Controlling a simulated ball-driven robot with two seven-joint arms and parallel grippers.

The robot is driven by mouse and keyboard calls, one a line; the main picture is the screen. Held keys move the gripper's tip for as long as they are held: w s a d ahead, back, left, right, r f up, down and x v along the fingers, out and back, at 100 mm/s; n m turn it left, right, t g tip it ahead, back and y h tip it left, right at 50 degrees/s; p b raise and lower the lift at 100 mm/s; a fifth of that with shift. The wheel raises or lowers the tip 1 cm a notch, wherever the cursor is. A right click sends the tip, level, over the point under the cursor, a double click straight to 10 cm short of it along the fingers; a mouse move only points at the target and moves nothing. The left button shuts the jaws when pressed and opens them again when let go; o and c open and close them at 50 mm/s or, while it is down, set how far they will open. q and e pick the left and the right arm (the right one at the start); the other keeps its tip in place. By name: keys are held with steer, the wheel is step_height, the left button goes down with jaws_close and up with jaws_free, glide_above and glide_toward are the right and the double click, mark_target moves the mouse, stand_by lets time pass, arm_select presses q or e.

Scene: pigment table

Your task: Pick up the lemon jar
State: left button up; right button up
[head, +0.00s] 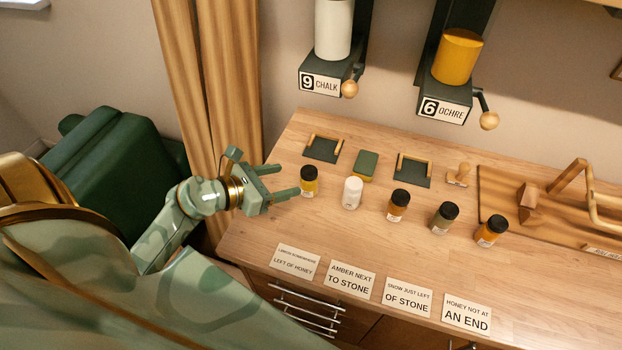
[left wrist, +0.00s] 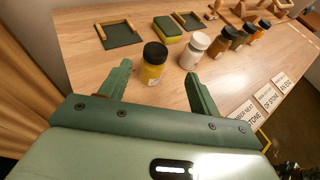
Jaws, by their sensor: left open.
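The lemon jar (head: 308,182) is the yellow jar with a black lid. It stands upright at the left end of the row of jars on the wooden table. My left gripper (head: 287,180) is open just left of it in the head view. In the left wrist view the jar (left wrist: 154,66) stands beyond and between the two spread fingertips (left wrist: 159,72), with its label partly showing. The fingers are not closed on it, and I cannot tell whether either touches it. My right gripper is not in view.
A white jar (head: 352,193) stands right of the lemon jar, then an amber-brown jar (head: 398,205), a grey-green jar (head: 443,218) and an orange jar (head: 491,230). A green sponge (head: 366,165) lies behind. Cards, including "Amber next to stone" (head: 346,278), lie along the front. Dispensers hang above.

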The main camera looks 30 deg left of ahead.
mark_target(315, 172)
arm_select(q)
steer(key=x, duration=0.7)
steer(key=b+x, duration=0.1)
steer(key=x, duration=0.3)
steer(key=shift+w+a+f, duration=0.15)
steer(key=shift+a+f, duration=0.2)
steer(key=c, duration=1.1)
